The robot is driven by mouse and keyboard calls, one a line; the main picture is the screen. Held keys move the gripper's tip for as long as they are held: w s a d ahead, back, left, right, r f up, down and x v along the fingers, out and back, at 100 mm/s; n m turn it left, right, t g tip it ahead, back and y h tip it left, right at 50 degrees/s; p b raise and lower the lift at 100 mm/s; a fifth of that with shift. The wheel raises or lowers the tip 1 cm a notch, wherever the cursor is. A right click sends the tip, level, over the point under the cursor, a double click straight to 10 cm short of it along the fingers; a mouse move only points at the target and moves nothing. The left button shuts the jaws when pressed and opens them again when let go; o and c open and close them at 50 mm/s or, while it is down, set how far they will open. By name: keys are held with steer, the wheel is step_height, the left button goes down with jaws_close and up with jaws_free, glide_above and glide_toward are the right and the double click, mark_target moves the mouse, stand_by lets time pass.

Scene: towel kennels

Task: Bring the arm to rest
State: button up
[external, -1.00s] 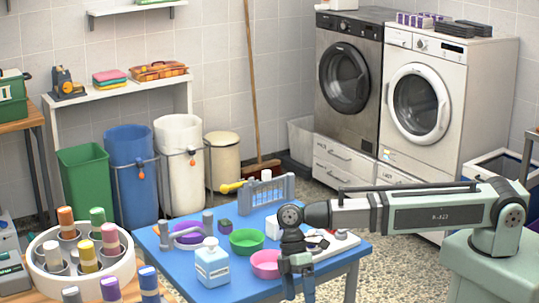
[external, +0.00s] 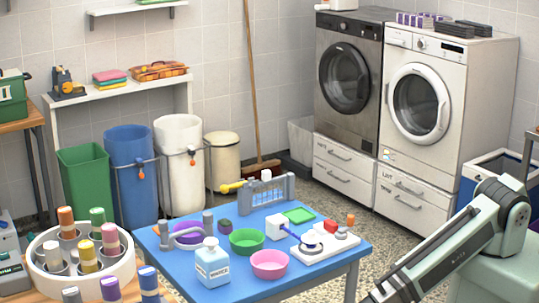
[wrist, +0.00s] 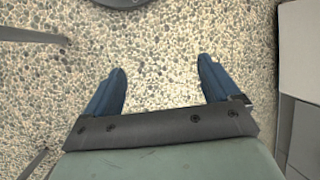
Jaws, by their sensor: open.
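My gripper (wrist: 164,88) shows in the wrist view with its two blue fingers spread wide apart. Nothing is between the fingers, and only the pebbled floor (wrist: 160,50) lies beyond them. In the external view my arm is folded down at the lower right, clear of the blue table (external: 205,291), and the gripper itself is out of the frame there.
On the blue table are a green bowl (external: 246,241), a pink bowl (external: 269,265), a white bottle (external: 212,266) and a white board (external: 318,248) with small items. A washer (external: 422,100) stands behind. In the wrist view a pale box edge (wrist: 300,110) is at right.

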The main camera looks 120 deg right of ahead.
steer(key=s+a+f+g+h, duration=0.1)
steer(key=s+a+f, duration=0.1)
steer(key=s, duration=0.4)
steer(key=s+a+f+g+h, duration=0.1)
steer(key=s+a+f, duration=0.1)
steer(key=s+f, duration=0.3)
steer(key=s+a+f+n+g+h, duration=0.1)
steer(key=s+f, duration=0.3)
steer(key=s, duration=0.4)
steer(key=shift+s+a+f, duration=0.15)
steer(key=shift+s+a, duration=0.1)
steer(key=shift+a, duration=0.6)
steer(key=shift+c, duration=0.4)
